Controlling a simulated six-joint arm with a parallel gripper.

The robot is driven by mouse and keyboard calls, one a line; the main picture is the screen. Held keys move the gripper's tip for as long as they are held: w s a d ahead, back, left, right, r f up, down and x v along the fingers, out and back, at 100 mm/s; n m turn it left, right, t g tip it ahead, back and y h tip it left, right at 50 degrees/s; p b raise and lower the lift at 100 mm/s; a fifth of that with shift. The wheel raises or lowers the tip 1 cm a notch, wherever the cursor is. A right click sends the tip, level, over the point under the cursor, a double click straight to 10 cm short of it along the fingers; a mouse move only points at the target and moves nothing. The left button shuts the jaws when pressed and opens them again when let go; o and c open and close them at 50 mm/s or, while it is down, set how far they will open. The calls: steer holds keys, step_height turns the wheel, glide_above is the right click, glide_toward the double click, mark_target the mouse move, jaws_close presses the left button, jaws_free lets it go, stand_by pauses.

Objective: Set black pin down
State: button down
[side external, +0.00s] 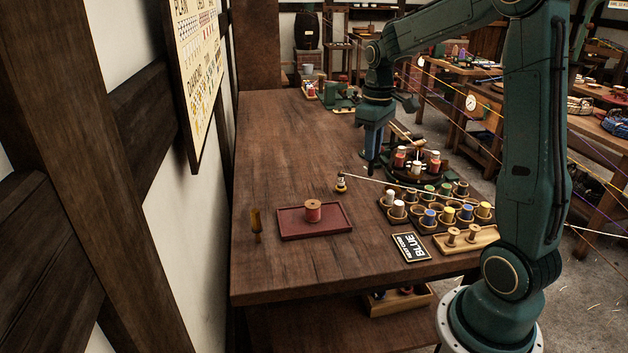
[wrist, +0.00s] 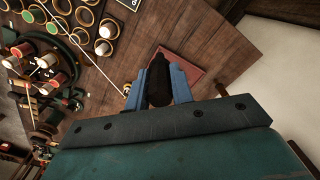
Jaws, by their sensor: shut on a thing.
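My gripper (wrist: 159,84) is shut on the black pin (wrist: 159,76), a dark, rounded piece between the two blue fingers in the wrist view. In the side external view my gripper (side external: 371,158) points down over the table, left of the round stand with bobbins; the pin is hard to make out there. How far it is above the table top (side external: 290,140) is hard to judge, but it looks raised.
A pale cord (side external: 400,187) runs from a small brass fitting (side external: 341,183) across the bobbin racks. Coloured bobbins (side external: 429,217) stand in dark racks at right. The table's left middle is clear.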

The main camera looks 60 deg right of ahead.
steer(key=shift+s+d, duration=0.6)
steer(key=shift+d, duration=0.2)
step_height(320, 180, down, 16)
steer(key=shift+f, duration=2)
steer(key=shift+f, duration=0.15)
steer(key=c, duration=1.2)
jaws_free()
